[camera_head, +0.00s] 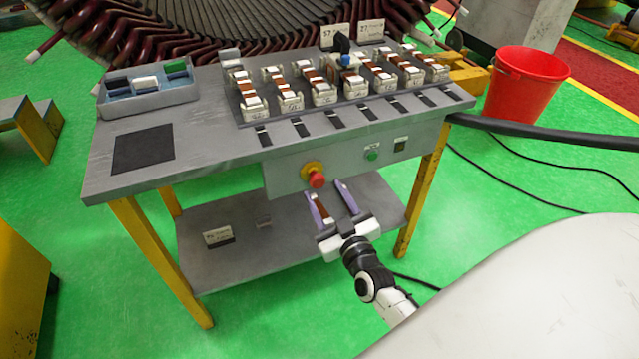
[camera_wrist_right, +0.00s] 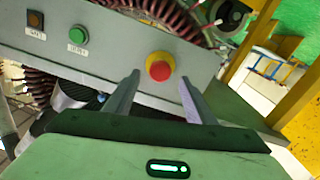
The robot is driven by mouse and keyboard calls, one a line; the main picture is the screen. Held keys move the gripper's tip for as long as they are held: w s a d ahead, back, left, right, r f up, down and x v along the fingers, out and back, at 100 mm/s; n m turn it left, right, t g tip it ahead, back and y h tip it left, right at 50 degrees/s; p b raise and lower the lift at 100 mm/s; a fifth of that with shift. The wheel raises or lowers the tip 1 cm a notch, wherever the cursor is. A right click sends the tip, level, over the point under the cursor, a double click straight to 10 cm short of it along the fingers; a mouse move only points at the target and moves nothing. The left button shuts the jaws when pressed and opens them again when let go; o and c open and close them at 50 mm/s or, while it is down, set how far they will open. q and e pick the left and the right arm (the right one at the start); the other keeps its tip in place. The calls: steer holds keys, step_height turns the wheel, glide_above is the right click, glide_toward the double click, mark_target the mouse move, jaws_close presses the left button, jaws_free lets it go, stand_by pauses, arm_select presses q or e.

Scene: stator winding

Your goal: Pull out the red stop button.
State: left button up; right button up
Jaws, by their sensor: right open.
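The red stop button (camera_head: 316,180) sits on a yellow collar on the front panel of the grey workbench. In the right wrist view the red stop button (camera_wrist_right: 159,71) appears between the two fingers, beyond their tips. My right gripper (camera_head: 327,188) is open and empty, with its fingers pointing at the panel just below and beside the button in the head view. Its fingers also show in the right wrist view (camera_wrist_right: 160,82), spread to either side of the button. I cannot tell whether a fingertip touches the panel. My left gripper is not in view.
A green button (camera_head: 372,154) and a dark switch (camera_head: 400,144) are on the same panel, right of the red button. The workbench top (camera_head: 215,140) overhangs above, carrying several coils. A lower shelf (camera_head: 200,262) lies beneath. A red bucket (camera_head: 525,90) stands at right.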

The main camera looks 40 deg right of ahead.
steer(key=v, duration=0.5)
steer(key=shift+s, duration=0.15)
steer(key=s+a+f+n+g+y, duration=0.2)
steer(key=s+a+f+g+y, duration=0.4)
steer(key=s+a+f, duration=0.8)
steer(key=s+a+g, duration=0.2)
steer(key=s+g, duration=0.1)
steer(key=shift+s+y, duration=0.35)
steer(key=shift+y, duration=0.05)
steer(key=shift+c, duration=0.4)
